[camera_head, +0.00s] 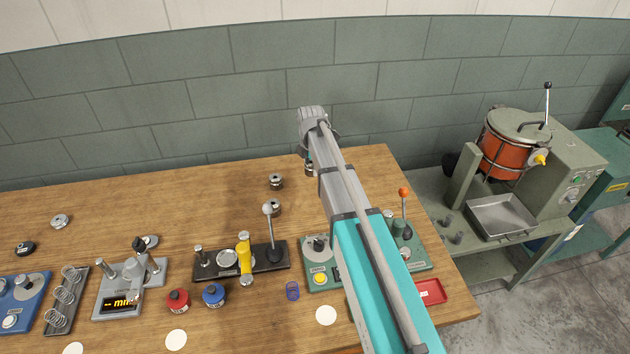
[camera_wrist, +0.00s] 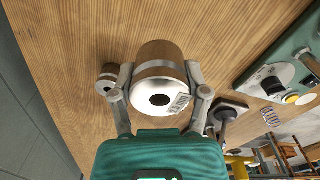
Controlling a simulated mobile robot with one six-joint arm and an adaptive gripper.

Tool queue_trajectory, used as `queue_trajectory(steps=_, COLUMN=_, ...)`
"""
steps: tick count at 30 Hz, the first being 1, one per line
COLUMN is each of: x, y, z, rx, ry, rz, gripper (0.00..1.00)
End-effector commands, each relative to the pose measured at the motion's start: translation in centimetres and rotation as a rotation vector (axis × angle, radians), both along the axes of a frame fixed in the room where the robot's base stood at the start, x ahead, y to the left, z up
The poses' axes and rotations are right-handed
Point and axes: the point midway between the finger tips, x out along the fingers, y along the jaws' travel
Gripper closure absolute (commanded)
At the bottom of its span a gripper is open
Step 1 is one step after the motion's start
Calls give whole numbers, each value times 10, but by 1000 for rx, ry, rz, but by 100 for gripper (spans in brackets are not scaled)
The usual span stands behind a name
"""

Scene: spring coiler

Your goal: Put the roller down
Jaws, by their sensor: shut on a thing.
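In the wrist view the roller (camera_wrist: 160,97), a shiny steel cylinder with a pale end face, a centre hole and a small printed label, sits between the two fingers of my gripper (camera_wrist: 160,84). The fingers are closed on its sides. The wooden table lies beyond it; I cannot tell whether the roller touches the wood. In the head view my arm hides most of the gripper, near the back of the table.
Another roller (camera_wrist: 107,84) stands close left of the held one. The lever device (camera_head: 241,262) and green device (camera_head: 320,279) are nearer the front. Bare wood (camera_head: 150,200) lies left.

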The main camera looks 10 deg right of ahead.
Motion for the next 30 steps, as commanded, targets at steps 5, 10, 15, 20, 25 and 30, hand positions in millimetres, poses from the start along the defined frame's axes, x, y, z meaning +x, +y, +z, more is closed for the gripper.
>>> queue_trajectory(steps=5, x=19, y=-7, z=-22, rx=0, ry=0, rz=-1, gripper=100)
queue_trajectory(steps=10, x=32, y=-12, z=-38, rx=0, ry=0, rz=0, gripper=100)
queue_trajectory(steps=15, x=42, y=-17, z=-50, rx=0, ry=0, rz=-1, gripper=100)
queue_trajectory(steps=20, x=46, y=-19, z=-54, rx=0, ry=0, rz=-2, gripper=100)
queue_trajectory(steps=25, x=46, y=-20, z=-53, rx=0, ry=0, rz=-1, gripper=100)
queue_trajectory(steps=30, x=46, y=-19, z=-53, rx=0, ry=0, rz=-1, gripper=100)
